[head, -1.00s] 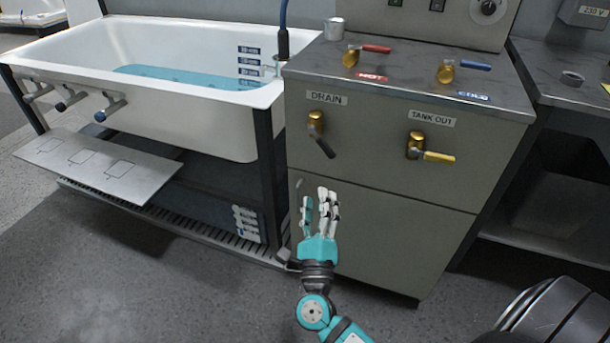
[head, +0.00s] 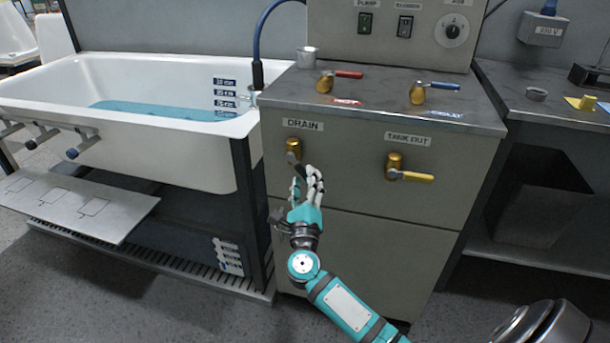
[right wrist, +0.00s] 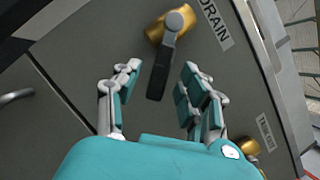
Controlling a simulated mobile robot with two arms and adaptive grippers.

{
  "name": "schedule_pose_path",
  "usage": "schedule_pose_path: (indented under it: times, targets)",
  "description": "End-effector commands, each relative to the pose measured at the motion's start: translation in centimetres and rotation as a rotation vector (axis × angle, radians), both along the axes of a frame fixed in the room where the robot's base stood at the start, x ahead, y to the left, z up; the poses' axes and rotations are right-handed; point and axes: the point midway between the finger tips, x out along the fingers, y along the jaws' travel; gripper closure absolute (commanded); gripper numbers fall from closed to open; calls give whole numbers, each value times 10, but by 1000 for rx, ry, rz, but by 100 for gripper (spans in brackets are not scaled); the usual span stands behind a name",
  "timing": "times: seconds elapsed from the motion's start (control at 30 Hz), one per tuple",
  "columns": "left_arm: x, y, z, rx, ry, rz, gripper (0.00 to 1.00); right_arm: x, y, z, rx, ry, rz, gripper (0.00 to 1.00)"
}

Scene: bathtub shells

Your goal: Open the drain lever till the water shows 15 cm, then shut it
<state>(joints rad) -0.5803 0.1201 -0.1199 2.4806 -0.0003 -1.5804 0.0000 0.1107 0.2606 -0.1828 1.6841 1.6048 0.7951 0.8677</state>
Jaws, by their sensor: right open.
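The drain lever (head: 301,168) has a brass body and a dark handle slanting down to the right, under the DRAIN label on the cabinet front. My right gripper (head: 308,180) is open just below and in front of it. In the right wrist view the dark handle (right wrist: 160,75) lies between the two spread fingers of the gripper (right wrist: 158,85), with gaps on both sides. The white bathtub (head: 190,150) at left holds blue water (head: 150,109). A level scale (head: 224,97) with dark labels is on its inner wall; its figures are too small to read surely. My left gripper is not in view.
The TANK OUT valve (head: 395,168) with a yellow handle is to the right of the drain. Red-handled (head: 327,82) and blue-handled (head: 420,92) valves and a metal cup (head: 306,57) are on the counter. A grey panel (head: 75,205) juts out below the tub.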

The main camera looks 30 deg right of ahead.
Motion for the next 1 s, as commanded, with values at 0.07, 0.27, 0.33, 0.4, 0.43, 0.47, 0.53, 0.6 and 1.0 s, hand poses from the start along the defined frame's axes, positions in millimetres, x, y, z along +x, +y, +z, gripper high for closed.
schedule_pose_path:
  times: [0.07,0.27,0.33,0.4,0.43,0.47,0.53,0.6,1.0]
  targets:
    - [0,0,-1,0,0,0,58,9,-6,3,-1,0,1,58]
    - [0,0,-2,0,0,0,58,19,-13,6,0,1,1,58]
    - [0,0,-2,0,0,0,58,20,-13,7,1,1,2,58]
    - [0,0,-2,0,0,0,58,20,-13,7,1,1,2,58]
    - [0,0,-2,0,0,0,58,20,-13,7,1,1,2,58]
    - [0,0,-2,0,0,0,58,20,-13,7,1,1,2,58]
    - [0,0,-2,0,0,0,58,19,-13,7,1,1,2,58]
    - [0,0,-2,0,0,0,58,19,-13,7,1,0,1,67]
    - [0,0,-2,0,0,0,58,19,-13,6,0,1,1,100]
